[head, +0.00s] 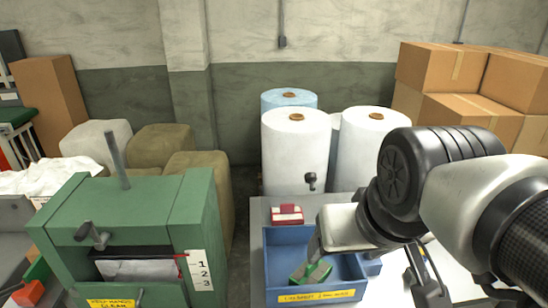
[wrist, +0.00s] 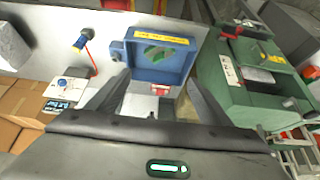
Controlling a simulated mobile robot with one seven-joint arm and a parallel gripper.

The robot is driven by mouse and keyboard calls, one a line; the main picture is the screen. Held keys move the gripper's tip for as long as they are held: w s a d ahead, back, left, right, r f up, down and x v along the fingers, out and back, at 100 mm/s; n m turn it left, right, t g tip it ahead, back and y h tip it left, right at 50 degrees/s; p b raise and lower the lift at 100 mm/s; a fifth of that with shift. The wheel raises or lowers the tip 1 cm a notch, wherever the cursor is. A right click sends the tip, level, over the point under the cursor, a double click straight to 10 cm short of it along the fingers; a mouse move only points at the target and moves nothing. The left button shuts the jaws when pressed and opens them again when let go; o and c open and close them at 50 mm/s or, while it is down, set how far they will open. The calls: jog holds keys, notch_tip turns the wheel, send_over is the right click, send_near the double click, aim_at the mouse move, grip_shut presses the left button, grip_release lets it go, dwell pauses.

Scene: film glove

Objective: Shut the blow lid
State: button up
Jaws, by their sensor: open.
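No part is plainly marked as the blow lid, and I cannot tell which one it is. A green machine (head: 130,225) stands at the left in the head view, with a crank, a dark front slot and a label. It is at the right in the wrist view (wrist: 255,85). A blue tray (head: 285,243) with a yellow label and a green item (head: 312,272) is on the grey bench. The tray (wrist: 160,75) lies ahead of my gripper (wrist: 155,82) in the wrist view. My gripper is open, its fingers apart with nothing seen between them. My arm hides part of the bench.
A red and white block (head: 287,214) sits behind the tray. White rolls (head: 295,150) and a blue roll (head: 289,97) stand behind the bench, with cardboard boxes (head: 445,68) at the right. A blue-and-yellow piece (wrist: 80,42) with a red cord shows on the bench.

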jog(key=shift+w+r, duration=0.15)
jog(key=c, duration=0.4)
jog(key=shift+g+h, duration=0.3)
jog(key=shift+g, duration=0.2)
jog(key=w+r, duration=0.6)
jog(key=shift+w+a+p, duration=0.1)
jog(key=shift+w+p, duration=0.15)
jog(key=shift+p, duration=0.05)
jog(key=c, duration=1)
jog(key=shift+g, duration=0.6)
jog(key=w+r, duration=0.1)
jog(key=w, duration=0.1)
jog(key=w+r, duration=0.1)
jog(key=w, duration=0.2)
jog(key=w+r, duration=0.1)
jog(key=w, duration=0.2)
jog(key=shift+a+r, duration=0.35)
jog(key=shift+a, duration=0.05)
grip_shut()
jog(key=w+d+m+g+p, duration=0.1)
jog(key=w+d+g, duration=0.1)
jog(key=w, duration=1.6)
notch_tip(320, 180, down, 12)
jog(key=s+b, duration=0.1)
jog(key=s, duration=0.1)
jog(key=shift+s+y+b, duration=0.3)
jog(key=shift+y+b, duration=0.05)
jog(key=shift+y, duration=0.05)
